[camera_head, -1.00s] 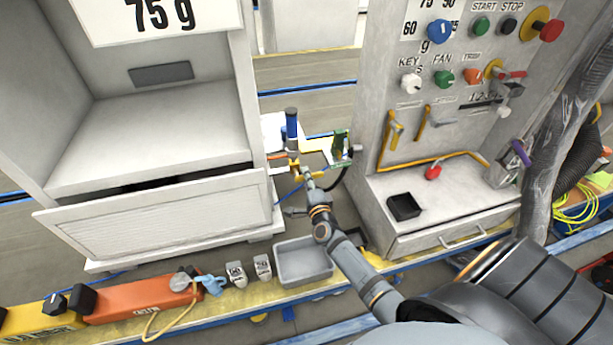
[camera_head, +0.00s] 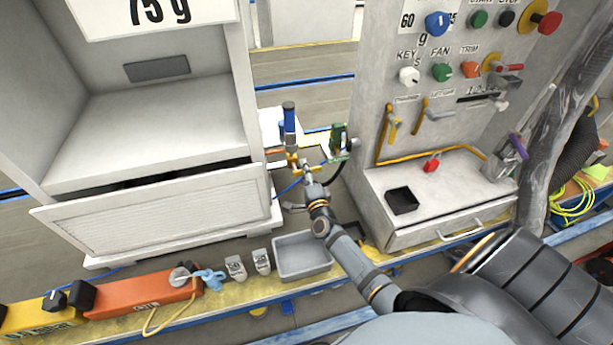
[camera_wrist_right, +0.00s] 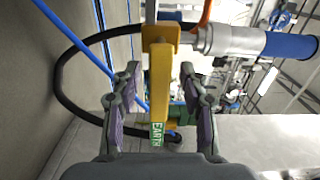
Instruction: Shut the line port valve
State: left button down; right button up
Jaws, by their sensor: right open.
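The line port valve shows in the right wrist view as a brass-yellow lever (camera_wrist_right: 160,80) on a metal fitting, with a blue-sleeved pipe (camera_wrist_right: 290,45) running off to the right. In the head view the valve's yellow fitting (camera_head: 293,159) is small, below an upright blue cylinder (camera_head: 289,118). My right gripper (camera_wrist_right: 160,72) is open, its two fingers on either side of the lever with gaps showing. In the head view the right gripper (camera_head: 306,170) is at the fitting. A green EARTH label (camera_wrist_right: 157,133) shows near the lever's lower end. My left gripper is not in view.
A black hose (camera_wrist_right: 62,85) loops beside the valve. A grey cabinet (camera_head: 150,215) stands left, and a control panel with a drawer base (camera_head: 450,190) stands right. A grey tray (camera_head: 302,268) and an orange box (camera_head: 140,295) sit on the front ledge.

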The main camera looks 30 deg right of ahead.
jog(key=v, duration=1.1)
jog(key=shift+s, duration=0.4)
jog(key=shift+a, duration=0.1)
